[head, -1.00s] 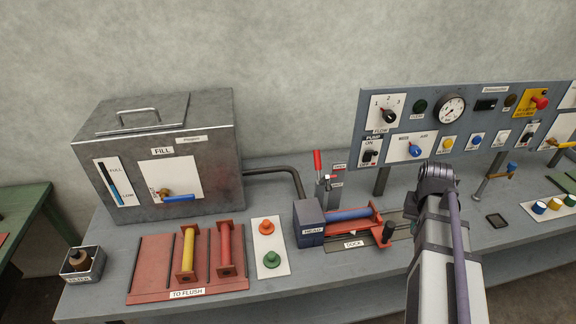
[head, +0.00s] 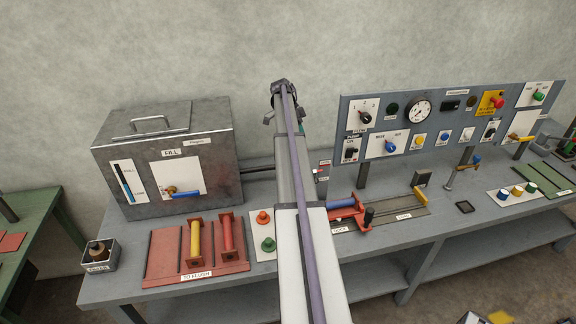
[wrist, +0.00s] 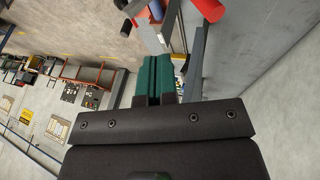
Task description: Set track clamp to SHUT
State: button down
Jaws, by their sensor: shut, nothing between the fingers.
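The track clamp seems to be the upright red-handled lever beside small OPEN/SHUT-type labels (head: 323,166) behind the dock. In the head view my arm hides the lever, so its setting cannot be told. A red handle end (wrist: 207,8), probably this lever's, shows at the top of the wrist view, beyond and right of my fingers. My gripper (wrist: 161,62) is shut and empty, its green fingers together and apart from the handle. In the head view the fingers are mostly hidden behind my arm.
A grey tank (head: 220,145) stands at left. A red rack (head: 165,250) holds a yellow and a red spool. A plate with orange and green buttons (head: 263,230) lies left of my arm. The control panel (head: 440,145) rises at right. The dock track (head: 390,212) runs right.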

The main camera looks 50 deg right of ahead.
jog(key=shift+f, duration=0.15)
jog(key=b+x, duration=1)
jog(key=shift+a+f, duration=0.1)
jog(key=shift+f, duration=0.35)
jog(key=shift+s+a+f+b, duration=0.3)
jog(key=shift+s+a, duration=0.05)
jog(key=shift+s, duration=0.15)
jog(key=shift+s+a+f+b, duration=0.25)
jog(key=shift+s+a, duration=0.1)
jog(key=shift+s, duration=0.15)
jog(key=shift+s+a, duration=0.2)
jog(key=shift+s, duration=0.05)
jog(key=shift+s, duration=0.1)
